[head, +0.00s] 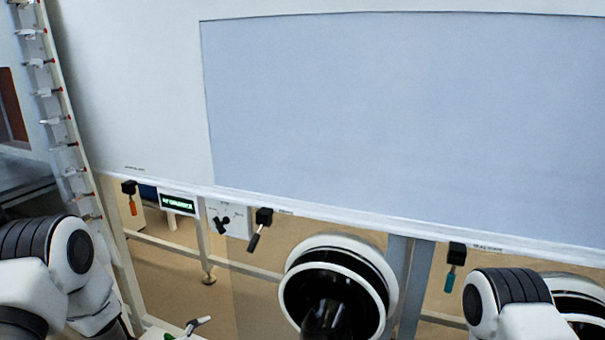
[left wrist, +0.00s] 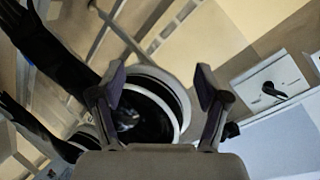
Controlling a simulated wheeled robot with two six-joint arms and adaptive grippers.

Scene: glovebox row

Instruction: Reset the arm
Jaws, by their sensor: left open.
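My left arm (head: 45,265) comes in at the lower left of the head view, and its gripper is out of that picture. In the left wrist view my left gripper (left wrist: 160,90) is open, with nothing between its two fingers. A round white-rimmed glove port (left wrist: 184,95) lies beyond the fingers, and they partly cover it. My right arm (head: 510,300) shows at the lower right of the head view. My right gripper is in neither view.
A glovebox front with a large pale window (head: 400,110) fills the head view. Below it are a port with a black centre (head: 340,285), an orange-handled valve (head: 132,205), a black-handled valve (head: 257,230), a teal-handled valve (head: 451,275) and a lit green display (head: 178,203).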

